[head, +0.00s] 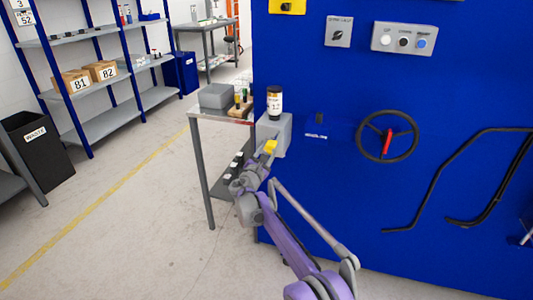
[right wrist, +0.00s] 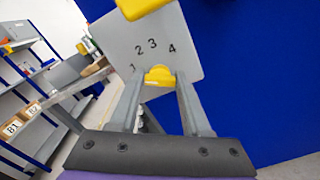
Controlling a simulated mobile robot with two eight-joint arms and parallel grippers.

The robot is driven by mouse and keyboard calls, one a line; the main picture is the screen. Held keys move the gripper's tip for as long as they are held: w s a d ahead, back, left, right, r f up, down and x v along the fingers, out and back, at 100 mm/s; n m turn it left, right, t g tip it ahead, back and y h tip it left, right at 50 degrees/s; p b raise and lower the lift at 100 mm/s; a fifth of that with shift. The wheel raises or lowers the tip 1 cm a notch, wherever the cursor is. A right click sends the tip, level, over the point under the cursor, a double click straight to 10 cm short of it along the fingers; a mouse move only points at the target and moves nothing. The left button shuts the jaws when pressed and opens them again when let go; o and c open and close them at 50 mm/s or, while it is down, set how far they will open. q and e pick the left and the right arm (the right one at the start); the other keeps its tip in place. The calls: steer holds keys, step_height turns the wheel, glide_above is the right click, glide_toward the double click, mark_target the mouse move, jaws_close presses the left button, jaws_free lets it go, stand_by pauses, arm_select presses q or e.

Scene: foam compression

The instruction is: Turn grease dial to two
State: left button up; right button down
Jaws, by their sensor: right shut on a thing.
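The grease dial (right wrist: 158,76) is a small yellow knob on the face of a grey box (right wrist: 185,50), with the numbers 1 to 4 printed in an arc above it. My right gripper (right wrist: 159,84) is shut on the dial, a finger on either side. Which number the dial points to is hard to tell. In the head view the grey box (head: 283,134) is on the blue panel's left side, and my right gripper (head: 264,154) is at its lower left, beside a yellow part. My left gripper is not in view.
A dark-capped jar (head: 275,101) stands above the grey box. A metal side table (head: 213,122) is just left of it. The blue panel (head: 330,200) carries a handwheel (head: 387,137) and black pipes (head: 440,180). Another yellow part (right wrist: 142,8) is cut off at the wrist view's top.

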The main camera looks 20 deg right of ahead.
steer(key=m+p, duration=0.2)
steer(key=m, duration=0.2)
steer(key=shift+r+p, duration=0.1)
steer(key=shift+p, duration=0.25)
steer(key=shift+m+p, duration=0.95)
steer(key=shift+m, duration=0.85)
steer(key=shift+f, duration=0.2)
steer(key=shift+c, duration=1.8)
jaws_free()
steer(key=v, duration=1.1)
steer(key=shift+p, duration=0.45)
